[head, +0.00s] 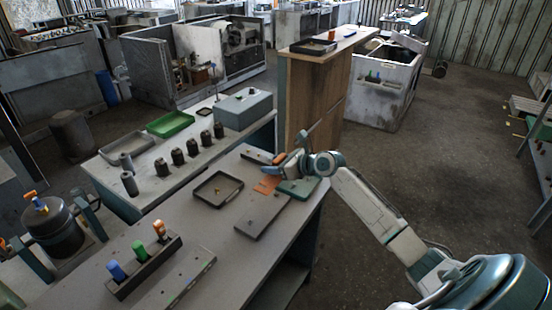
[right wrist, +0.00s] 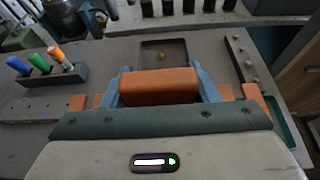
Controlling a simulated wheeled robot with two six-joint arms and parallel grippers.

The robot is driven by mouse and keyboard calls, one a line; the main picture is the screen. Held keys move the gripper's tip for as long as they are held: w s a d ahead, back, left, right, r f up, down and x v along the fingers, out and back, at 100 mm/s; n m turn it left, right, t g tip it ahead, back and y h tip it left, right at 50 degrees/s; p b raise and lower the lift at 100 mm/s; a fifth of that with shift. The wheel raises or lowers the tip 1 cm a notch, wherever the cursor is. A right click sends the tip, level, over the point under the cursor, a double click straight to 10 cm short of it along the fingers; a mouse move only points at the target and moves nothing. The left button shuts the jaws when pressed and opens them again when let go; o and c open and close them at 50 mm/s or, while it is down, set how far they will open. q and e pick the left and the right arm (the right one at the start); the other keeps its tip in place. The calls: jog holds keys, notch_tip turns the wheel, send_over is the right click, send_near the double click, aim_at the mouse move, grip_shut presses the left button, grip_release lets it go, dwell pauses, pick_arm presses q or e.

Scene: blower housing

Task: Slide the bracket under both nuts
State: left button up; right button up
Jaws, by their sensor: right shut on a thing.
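My right gripper (head: 283,165) is over the far right end of the near table. In the right wrist view its two blue fingers (right wrist: 160,85) are shut on an orange block-like part (right wrist: 160,87), which I take to be the bracket. More orange pieces show low on both sides of the gripper body, and I cannot tell whether they belong to it. In the head view orange (head: 267,185) shows just below the gripper. Small brass-coloured bits, perhaps nuts, sit on a dark strip (right wrist: 236,58). I cannot tell whether the bracket touches them. My left gripper is out of view.
A dark tray (head: 206,201) holding a small yellowish piece lies left of the gripper. A flat grey plate (head: 262,215) lies in front, and a green tray (head: 298,190) is close by the gripper. A rack (head: 143,268) with blue, green and orange handles stands at the near left.

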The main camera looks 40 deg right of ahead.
notch_tip(320, 180, down, 7)
jog(key=b, duration=1)
send_over(269, 213)
jog(key=s, duration=0.1)
notch_tip(269, 213, down, 7)
jog(key=shift+w+f+b, duration=0.2)
jog(key=shift+f+b, duration=1.25)
jog(key=shift+f, duration=1.9)
jog(key=shift+f, duration=0.4)
jog(key=shift+p, duration=0.3)
jog(key=shift+p, duration=0.3)
jog(key=shift+f, duration=0.1)
jog(key=shift+w, duration=0.2)
